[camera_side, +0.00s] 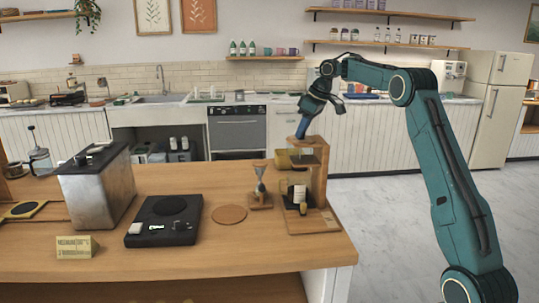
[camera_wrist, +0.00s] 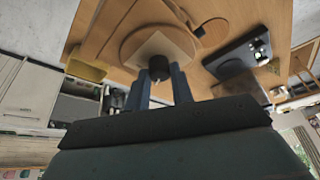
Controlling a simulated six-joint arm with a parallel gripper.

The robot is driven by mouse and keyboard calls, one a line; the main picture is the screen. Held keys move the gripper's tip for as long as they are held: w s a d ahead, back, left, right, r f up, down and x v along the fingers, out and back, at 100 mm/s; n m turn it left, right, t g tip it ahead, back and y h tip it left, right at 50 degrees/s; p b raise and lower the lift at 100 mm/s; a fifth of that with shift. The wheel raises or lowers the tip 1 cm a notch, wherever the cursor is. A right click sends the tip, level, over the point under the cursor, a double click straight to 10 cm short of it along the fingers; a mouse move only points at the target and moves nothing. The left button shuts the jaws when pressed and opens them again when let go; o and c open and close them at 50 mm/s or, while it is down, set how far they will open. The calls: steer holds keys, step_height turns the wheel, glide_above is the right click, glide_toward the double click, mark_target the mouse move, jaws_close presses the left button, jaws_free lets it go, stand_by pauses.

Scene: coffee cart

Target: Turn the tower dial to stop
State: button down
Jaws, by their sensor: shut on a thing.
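The wooden tower (camera_side: 319,180) stands near the right end of the wooden counter. My gripper (camera_side: 301,133) points down at its top, its blue fingers reaching the tower's upper plate. In the wrist view, a small black dial (camera_wrist: 160,67) sits against a pale plate (camera_wrist: 157,46) on the tower's rounded wooden top (camera_wrist: 131,44). My gripper's blue fingers (camera_wrist: 160,76) are on both sides of the dial, shut on it. The dial is hidden in the side view. Any stop marking is too small to read.
Left of the tower are an hourglass (camera_side: 260,190), a round brown mat (camera_side: 229,214), a black scale (camera_side: 162,232) and a metal box (camera_side: 98,190). A small sign (camera_side: 76,247) stands at the counter's front. The counter (camera_side: 220,255) is bare at front centre.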

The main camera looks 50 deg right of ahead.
steer(key=shift+r+n, duration=0.1)
steer(key=shift+n, duration=0.6)
stand_by(0.4)
steer(key=c, duration=1.2)
jaws_free()
steer(key=shift+a+m, duration=0.1)
steer(key=shift+m, duration=0.9)
